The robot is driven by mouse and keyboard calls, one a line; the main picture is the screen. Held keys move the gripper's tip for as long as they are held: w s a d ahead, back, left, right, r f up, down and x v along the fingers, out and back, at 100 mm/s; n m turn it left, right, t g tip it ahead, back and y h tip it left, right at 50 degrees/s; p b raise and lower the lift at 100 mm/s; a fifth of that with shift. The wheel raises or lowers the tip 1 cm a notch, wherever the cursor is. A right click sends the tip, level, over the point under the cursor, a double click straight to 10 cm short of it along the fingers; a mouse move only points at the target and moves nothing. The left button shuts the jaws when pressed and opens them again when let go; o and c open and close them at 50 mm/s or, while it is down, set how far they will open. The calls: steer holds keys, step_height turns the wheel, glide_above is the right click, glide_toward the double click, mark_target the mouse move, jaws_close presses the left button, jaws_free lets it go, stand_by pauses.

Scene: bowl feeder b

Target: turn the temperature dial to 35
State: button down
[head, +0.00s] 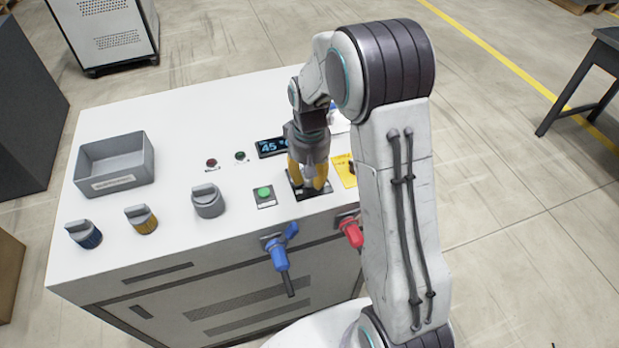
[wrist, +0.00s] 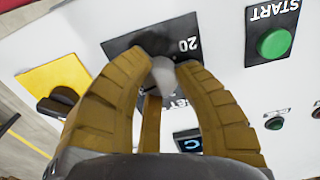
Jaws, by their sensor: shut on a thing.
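The temperature dial sits on a black plate (head: 313,194) at the front of the white console top. My gripper (head: 309,186) reaches down over the plate, its yellow fingers closed around the dial, which they largely hide in the head view. In the wrist view, my gripper (wrist: 165,62) has its fingertips at the dark dial (wrist: 154,42), with a pale grey piece between them. A "20" mark shows on the plate; the other marks are hidden or unreadable, so I cannot tell the pointer's setting. The blue-lit display (head: 271,147) behind appears to read 45.
A green START button (head: 264,193) stands left of the plate, and a yellow plate with a dark switch (wrist: 62,102) stands on its other side. Grey knob (head: 207,201), yellow knob (head: 141,219), blue knob (head: 83,234) and a grey tray (head: 115,166) lie farther left. Blue (head: 280,257) and red (head: 351,232) valve handles stick out in front.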

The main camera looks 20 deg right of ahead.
steer(key=shift+s+f+n+b, duration=0.15)
steer(key=shift+n+b, duration=0.2)
steer(key=shift+n, duration=1.15)
steer(key=c, duration=0.9)
jaws_free()
step_height(320, 180, up, 12)
steer(key=shift+r, duration=0.1)
